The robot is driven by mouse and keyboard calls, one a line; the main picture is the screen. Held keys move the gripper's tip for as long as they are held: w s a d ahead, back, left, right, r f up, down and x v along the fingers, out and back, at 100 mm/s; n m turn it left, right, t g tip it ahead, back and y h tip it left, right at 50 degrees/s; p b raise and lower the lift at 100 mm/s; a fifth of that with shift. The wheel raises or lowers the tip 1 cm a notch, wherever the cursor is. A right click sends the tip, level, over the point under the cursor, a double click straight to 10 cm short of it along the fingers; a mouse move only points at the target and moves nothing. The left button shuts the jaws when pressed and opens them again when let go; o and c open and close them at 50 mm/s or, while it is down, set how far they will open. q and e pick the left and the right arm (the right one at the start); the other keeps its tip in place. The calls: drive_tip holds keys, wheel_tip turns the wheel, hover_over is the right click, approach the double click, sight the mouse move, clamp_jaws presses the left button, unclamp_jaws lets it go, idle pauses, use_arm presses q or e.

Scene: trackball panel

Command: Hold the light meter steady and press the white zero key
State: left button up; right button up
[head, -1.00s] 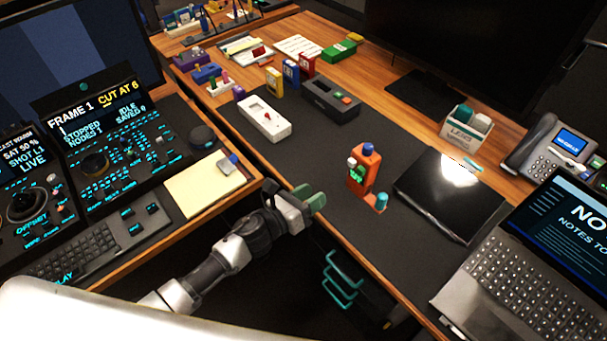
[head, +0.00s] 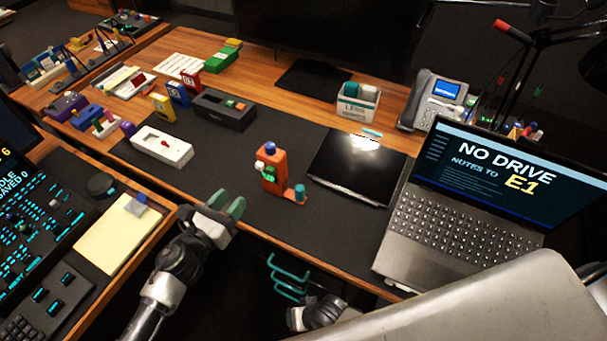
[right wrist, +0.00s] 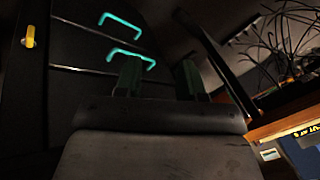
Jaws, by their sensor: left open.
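An upright orange device (head: 272,168) with a blue top, a white key (head: 260,166) and a green key stands on the dark desk mat; I take it to be the light meter. A small foot with a teal knob sticks out at its right. My left gripper (head: 227,204) is open and empty, left of and nearer than the meter, by the desk's front edge, not touching it. My right gripper (right wrist: 158,78) shows two green fingers apart with nothing between them, low before the drawer front. In the head view only part of my right arm shows, below the desk edge.
A white device with a red button (head: 162,146) and a dark box (head: 224,110) lie left of the meter. A black tablet (head: 350,168) and a laptop (head: 440,215) are at its right. Teal drawer handles (head: 288,275) stick out below the desk edge.

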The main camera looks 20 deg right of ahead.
drive_tip(key=a+r+y, duration=0.1)
drive_tip(key=a+r, duration=0.3)
drive_tip(key=r, duration=0.1)
drive_tip(key=n+t+h, duration=0.1)
drive_tip(key=h, duration=0.2)
approach(300, 187)
drive_tip(key=s+a+f, duration=0.4)
drive_tip(key=a+f, duration=0.1)
drive_tip(key=s+a+f, duration=0.2)
drive_tip(key=a+f, duration=0.1)
drive_tip(key=shift+s+a, duration=0.1)
drive_tip(key=shift+a, duration=0.1)
drive_tip(key=w+d+r+h, duration=0.2)
drive_tip(key=w+d+r, duration=0.4)
drive_tip(key=r, duration=0.2)
drive_tip(key=x, duration=1)
drive_tip(key=shift+w+d+f, duration=0.15)
drive_tip(key=shift+d, duration=0.1)
use_arm(q)
drive_tip(key=shift+c, duration=0.3)
use_arm(e)
clamp_jaws()
use_arm(q)
clamp_jaws()
